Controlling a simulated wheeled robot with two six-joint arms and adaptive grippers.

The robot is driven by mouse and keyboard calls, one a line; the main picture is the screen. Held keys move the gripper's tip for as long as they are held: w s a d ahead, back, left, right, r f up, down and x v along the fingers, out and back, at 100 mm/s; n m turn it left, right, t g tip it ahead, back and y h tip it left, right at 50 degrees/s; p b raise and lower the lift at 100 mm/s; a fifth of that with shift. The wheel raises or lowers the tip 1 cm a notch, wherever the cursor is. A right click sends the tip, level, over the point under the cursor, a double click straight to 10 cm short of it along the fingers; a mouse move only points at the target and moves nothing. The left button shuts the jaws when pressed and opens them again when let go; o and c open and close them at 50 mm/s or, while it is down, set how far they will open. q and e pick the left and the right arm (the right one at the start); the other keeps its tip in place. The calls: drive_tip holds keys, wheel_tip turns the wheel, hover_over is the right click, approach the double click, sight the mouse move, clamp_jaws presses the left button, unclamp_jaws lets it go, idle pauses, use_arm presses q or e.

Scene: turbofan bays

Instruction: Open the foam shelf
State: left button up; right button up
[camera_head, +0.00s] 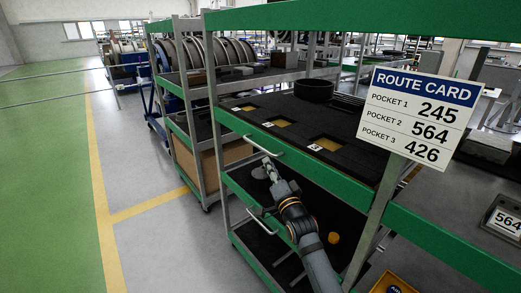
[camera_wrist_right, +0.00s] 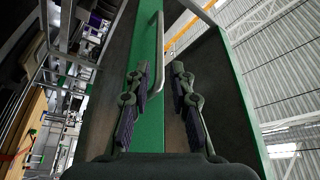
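The foam shelf (camera_head: 298,118) is a black foam layer with several yellow-bottomed pockets in a green-edged rack. A pale bar handle (camera_head: 264,146) is on its green front edge. My right gripper (camera_head: 268,164) is just below that handle, at the shelf's front. The shelf appears pushed in. My left gripper is not in view.
A lower shelf has its own pale handle (camera_head: 260,222). A route card (camera_head: 418,116) reads pocket 1 245, pocket 2 564, pocket 3 426. A black ring (camera_head: 314,90) sits on the foam. A second rack (camera_head: 196,140) stands left; the floor aisle (camera_head: 150,235) is clear.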

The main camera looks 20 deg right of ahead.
sight(260, 148)
drive_tip(key=x, duration=1)
clamp_jaws()
